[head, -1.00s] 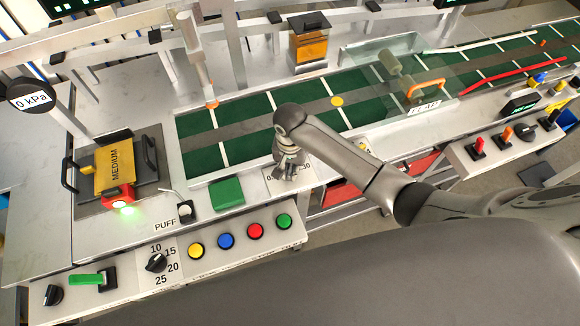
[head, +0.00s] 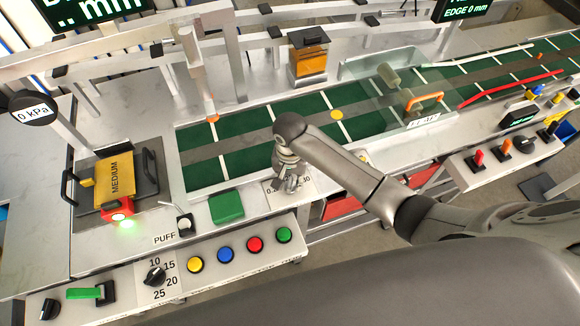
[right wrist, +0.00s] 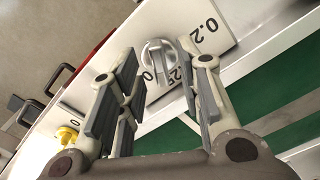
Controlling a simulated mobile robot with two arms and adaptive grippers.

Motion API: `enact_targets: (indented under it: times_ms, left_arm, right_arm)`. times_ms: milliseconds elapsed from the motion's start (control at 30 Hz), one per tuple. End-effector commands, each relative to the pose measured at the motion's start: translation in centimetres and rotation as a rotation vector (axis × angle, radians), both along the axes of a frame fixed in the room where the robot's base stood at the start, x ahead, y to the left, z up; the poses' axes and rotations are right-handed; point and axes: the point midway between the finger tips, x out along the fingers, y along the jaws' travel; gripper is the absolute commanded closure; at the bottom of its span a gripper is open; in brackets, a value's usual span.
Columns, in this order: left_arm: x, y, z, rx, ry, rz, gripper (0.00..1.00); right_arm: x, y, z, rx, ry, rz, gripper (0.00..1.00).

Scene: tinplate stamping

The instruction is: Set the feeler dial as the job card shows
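The feeler dial is a silver-grey knob (right wrist: 160,62) on a white plate in the right wrist view. Dark numbers stand around it, partly hidden: a "0.2…", a "…25" and a zero can be read. In the head view its white plate (head: 270,188) shows at the front edge of the green belt, with the knob hidden under my gripper. My right gripper (head: 291,184) is over the plate. In the right wrist view its fingers (right wrist: 160,78) are apart, one on each side of the knob, with no clear contact. My left gripper is out of view. No job card is clearly readable.
A green block (head: 227,207) lies left of the dial plate. Yellow, blue, red and green buttons (head: 254,245) line the front panel, beside a 10–25 knob (head: 154,276). A clear guard (head: 425,95) covers the belt to the right. A yellow "MEDIUM" plate (head: 114,178) sits at left.

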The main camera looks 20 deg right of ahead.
Motion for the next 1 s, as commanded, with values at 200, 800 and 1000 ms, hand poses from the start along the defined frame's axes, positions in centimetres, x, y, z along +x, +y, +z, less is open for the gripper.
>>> enact_targets:
  times_ms: [200, 800, 1000]
  left_arm:
    - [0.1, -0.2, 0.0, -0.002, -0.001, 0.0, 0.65]
    - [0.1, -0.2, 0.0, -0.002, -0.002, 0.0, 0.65]
    - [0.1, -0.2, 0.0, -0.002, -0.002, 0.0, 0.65]
  right_arm:
    - [0.1, 0.0, 4.7, 0.001, -0.006, 0.001, 0.67]
    - [0.1, 0.0, 10.7, 0.0, -0.002, -0.001, 0.67]
    - [0.1, 0.0, 10.7, 0.0, -0.002, -0.001, 0.67]
